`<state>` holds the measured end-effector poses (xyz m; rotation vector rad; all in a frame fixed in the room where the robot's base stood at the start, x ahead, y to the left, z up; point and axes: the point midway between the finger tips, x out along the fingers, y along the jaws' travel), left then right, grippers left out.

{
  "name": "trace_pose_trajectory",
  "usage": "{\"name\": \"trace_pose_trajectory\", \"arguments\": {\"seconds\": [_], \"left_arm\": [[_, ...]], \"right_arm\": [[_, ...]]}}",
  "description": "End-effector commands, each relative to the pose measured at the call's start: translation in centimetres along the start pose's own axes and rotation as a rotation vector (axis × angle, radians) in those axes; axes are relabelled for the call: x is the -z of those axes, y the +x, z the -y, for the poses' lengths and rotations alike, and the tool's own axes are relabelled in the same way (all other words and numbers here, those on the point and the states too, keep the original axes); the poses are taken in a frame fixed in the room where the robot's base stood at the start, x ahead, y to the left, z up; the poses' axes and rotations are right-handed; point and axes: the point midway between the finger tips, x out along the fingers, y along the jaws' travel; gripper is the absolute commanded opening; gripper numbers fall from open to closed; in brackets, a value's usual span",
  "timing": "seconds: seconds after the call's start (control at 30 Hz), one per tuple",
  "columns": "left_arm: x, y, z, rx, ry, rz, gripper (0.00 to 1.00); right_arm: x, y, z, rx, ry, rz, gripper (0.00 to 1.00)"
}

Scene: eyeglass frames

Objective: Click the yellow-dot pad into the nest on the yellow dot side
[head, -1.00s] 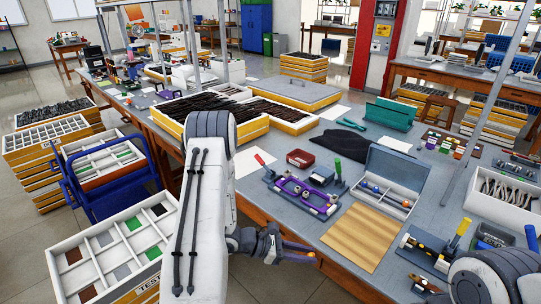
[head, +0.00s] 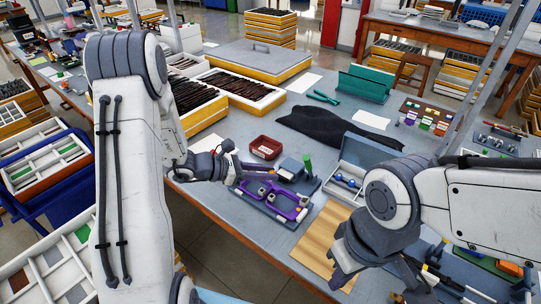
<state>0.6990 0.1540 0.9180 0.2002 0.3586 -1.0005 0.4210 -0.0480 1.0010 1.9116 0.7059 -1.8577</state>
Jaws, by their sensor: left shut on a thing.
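A purple eyeglass frame (head: 291,209) lies in a grey holding fixture (head: 262,207) on the bench. My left gripper (head: 240,172) is beside the fixture's far left part, close to the frame. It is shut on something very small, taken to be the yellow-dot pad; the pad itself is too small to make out. The nests and the yellow dot on the frame cannot be told apart at this size. My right gripper (head: 343,274) hangs at the bench's front, over the wooden mat's near right edge, apart from the frame; its finger opening is unclear.
A small red tray (head: 265,147) stands behind the fixture. An open grey case (head: 350,165) is to the right, and a wooden mat (head: 322,235) lies in front. A black cloth (head: 325,128) lies behind.

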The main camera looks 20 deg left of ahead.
Motion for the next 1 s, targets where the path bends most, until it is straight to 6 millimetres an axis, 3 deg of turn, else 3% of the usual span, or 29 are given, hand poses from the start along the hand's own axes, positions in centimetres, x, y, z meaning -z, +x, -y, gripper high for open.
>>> {"name": "trace_pose_trajectory", "arguments": {"seconds": [0.57, 1.0], "left_arm": [[0.0, -0.3, -0.1, -0.029, -0.013, 0.001, 0.00], [3.6, 1.3, -0.1, -0.026, -0.010, 0.001, 0.00]], "right_arm": [[0.0, 0.5, 0.0, 0.000, 0.000, 0.000, 0.00], [-0.2, 4.0, -0.3, 0.000, 0.000, 0.000, 0.00]]}}
